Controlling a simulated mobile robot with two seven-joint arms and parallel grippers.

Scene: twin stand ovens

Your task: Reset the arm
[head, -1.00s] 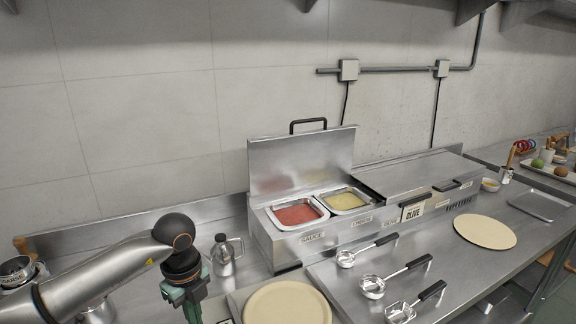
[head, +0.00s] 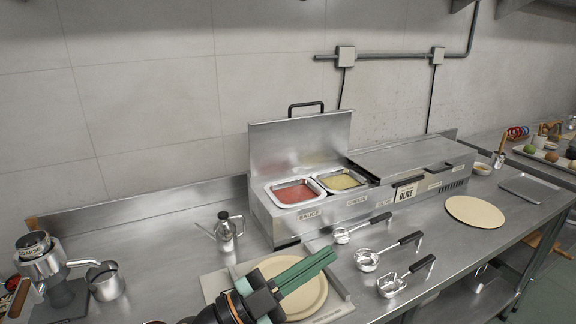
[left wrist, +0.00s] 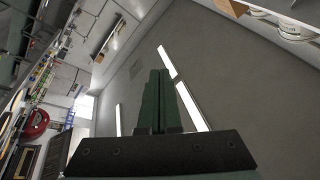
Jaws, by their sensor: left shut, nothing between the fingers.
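My left gripper (head: 318,262) shows at the bottom middle of the head view, its green fingers pointing up and to the right. It is shut and empty, held over a round tan disc (head: 312,299) on the counter and partly hiding it. In the left wrist view the closed fingers (left wrist: 158,78) point toward the ceiling, with nothing between them. My right gripper is not in view.
A steel topping station (head: 270,219) with an open lid holds red and yellow pans. An oil can (head: 226,233), a grinder (head: 40,262) and a steel cup (head: 105,284) stand at left.

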